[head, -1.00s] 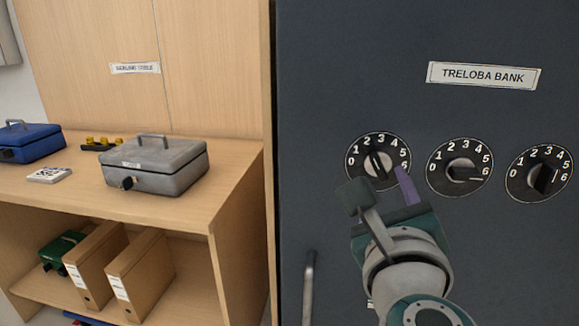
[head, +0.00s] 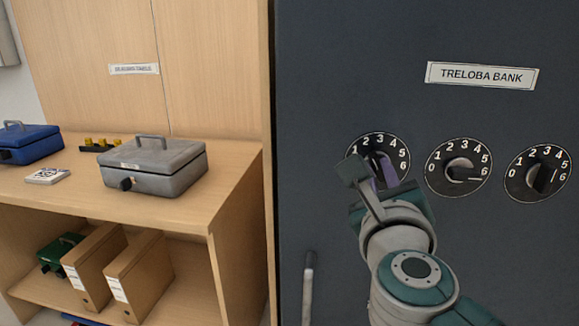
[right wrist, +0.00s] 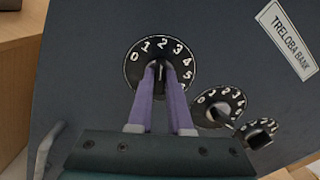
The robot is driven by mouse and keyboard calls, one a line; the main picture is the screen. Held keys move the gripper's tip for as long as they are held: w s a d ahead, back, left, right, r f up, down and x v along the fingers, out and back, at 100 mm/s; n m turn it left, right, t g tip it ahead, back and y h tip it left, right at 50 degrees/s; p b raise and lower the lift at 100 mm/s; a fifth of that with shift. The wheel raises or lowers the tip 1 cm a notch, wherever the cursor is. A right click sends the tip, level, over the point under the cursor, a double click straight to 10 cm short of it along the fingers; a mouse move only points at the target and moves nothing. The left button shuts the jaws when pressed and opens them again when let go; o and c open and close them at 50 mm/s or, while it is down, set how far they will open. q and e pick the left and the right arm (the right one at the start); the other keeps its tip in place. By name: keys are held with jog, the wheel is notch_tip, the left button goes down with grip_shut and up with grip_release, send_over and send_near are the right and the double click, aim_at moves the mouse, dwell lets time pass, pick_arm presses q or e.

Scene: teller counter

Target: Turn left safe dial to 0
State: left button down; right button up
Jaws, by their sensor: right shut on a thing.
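The left safe dial (head: 394,147) is a black disc with white numbers 0 to 6 on the dark safe door. It also shows in the right wrist view (right wrist: 143,68), large and near the middle. My right gripper (head: 380,172) reaches the dial from below. Its two purple fingers (right wrist: 161,74) are shut on the dial's knob (right wrist: 160,64), one on each side. The fingers hide part of the knob and the lower dial, so its exact reading is hard to tell. My left gripper is not in view.
The middle dial (head: 458,167) and right dial (head: 538,172) sit close by on the same door. A vertical handle (head: 308,285) is at lower left. A grey cash box (head: 152,165) stands on the wooden shelf unit at left.

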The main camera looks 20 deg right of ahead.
grip_shut()
jog(key=n+p, duration=0.2)
jog(key=n, duration=0.2)
jog(key=shift+a+n, duration=0.1)
jog(key=shift+n, duration=0.2)
jog(key=n+p, duration=0.1)
jog(key=n, duration=0.3)
jog(key=shift+w+f, duration=0.1)
jog(key=shift+f+n+p, duration=0.1)
jog(key=shift+n+p, duration=0.4)
jog(key=shift+n, duration=1.3)
jog(key=o, duration=0.7)
grip_release()
